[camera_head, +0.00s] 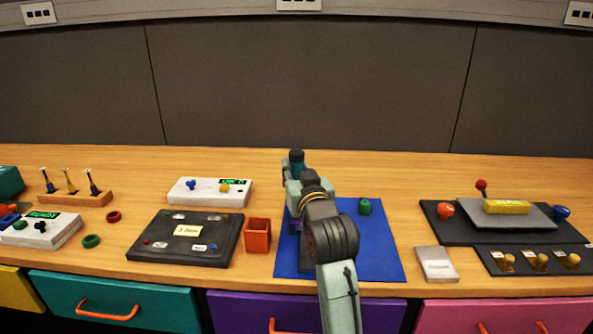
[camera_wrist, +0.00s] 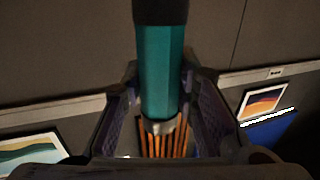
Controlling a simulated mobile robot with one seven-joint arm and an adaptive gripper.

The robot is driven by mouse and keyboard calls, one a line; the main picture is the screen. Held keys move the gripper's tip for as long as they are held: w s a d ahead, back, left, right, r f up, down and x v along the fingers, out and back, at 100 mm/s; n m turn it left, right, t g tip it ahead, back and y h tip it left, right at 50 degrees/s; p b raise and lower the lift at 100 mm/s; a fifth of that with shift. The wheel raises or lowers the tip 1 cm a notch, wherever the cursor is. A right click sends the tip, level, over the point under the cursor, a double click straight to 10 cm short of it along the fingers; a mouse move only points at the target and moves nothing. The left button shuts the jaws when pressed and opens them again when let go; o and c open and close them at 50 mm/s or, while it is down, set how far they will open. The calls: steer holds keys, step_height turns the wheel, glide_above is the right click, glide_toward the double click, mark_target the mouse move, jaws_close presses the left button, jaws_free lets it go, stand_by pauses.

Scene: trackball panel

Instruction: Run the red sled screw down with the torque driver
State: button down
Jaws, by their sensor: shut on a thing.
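My gripper (camera_head: 297,181) is shut on a teal tool with a black end, which looks like the torque driver (camera_head: 297,163). In the wrist view the driver (camera_wrist: 162,55) stands between my two fingers (camera_wrist: 162,85), black end up. In the head view it is over the back edge of the blue mat (camera_head: 385,262). A dark panel (camera_head: 165,252) with a yellow label lies to the left of the mat. A small red spot, perhaps the red sled screw (camera_head: 146,241), shows near its front left corner. The driver is well apart from it. Its lower end cannot be made out.
An orange open box (camera_head: 257,235) stands between the panel and the mat. A white device (camera_head: 210,191) with a green display is behind the panel. A green cylinder (camera_head: 364,206) stands on the mat. A wooden rack (camera_head: 75,199) is at the left, a dark lever board (camera_head: 450,229) at the right.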

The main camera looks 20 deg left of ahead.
steer(key=shift+f, duration=0.6)
stand_by(2.1)
steer(key=shift+r, duration=0.1)
